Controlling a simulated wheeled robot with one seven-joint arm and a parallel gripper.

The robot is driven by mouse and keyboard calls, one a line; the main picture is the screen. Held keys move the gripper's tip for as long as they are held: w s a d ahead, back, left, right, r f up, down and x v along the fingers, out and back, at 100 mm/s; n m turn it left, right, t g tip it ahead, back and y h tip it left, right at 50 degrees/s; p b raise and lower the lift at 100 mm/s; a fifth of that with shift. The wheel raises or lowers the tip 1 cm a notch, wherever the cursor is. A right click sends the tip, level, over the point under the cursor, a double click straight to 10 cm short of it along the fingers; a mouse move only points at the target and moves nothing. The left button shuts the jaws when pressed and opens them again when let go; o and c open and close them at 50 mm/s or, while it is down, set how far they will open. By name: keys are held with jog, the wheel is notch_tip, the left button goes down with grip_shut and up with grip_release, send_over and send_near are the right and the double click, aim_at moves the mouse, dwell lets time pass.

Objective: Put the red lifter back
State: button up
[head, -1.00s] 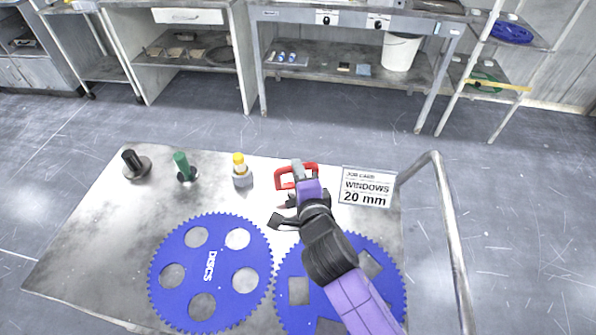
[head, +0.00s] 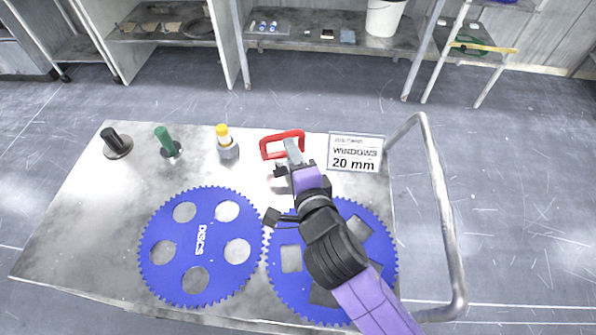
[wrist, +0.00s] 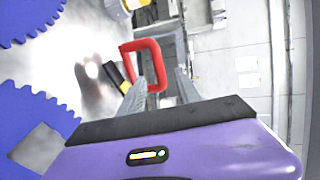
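The red lifter (head: 270,146) shows as a red loop-shaped handle at the far edge of the metal table, right of the yellow-topped peg. My gripper (head: 291,150) is right at it and covers part of it. In the wrist view the red loop (wrist: 125,58) shows ahead of and between my two fingers (wrist: 163,76). The fingers stand apart, with a gap beside the red bar, so my gripper looks open. Whether a finger touches the loop is unclear. The lifter's lower part is hidden.
Black (head: 117,143), green (head: 168,140) and yellow-topped (head: 227,142) pegs stand left of the lifter. A blue DISCS platen (head: 203,238) and a second blue platen with windows (head: 383,262) lie nearer. A "WINDOWS 20 mm" card (head: 355,152) and a metal rail (head: 440,200) are right.

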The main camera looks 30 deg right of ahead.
jog(key=v, duration=0.5)
jog(key=shift+s+b, duration=0.1)
jog(key=shift+b, duration=0.3)
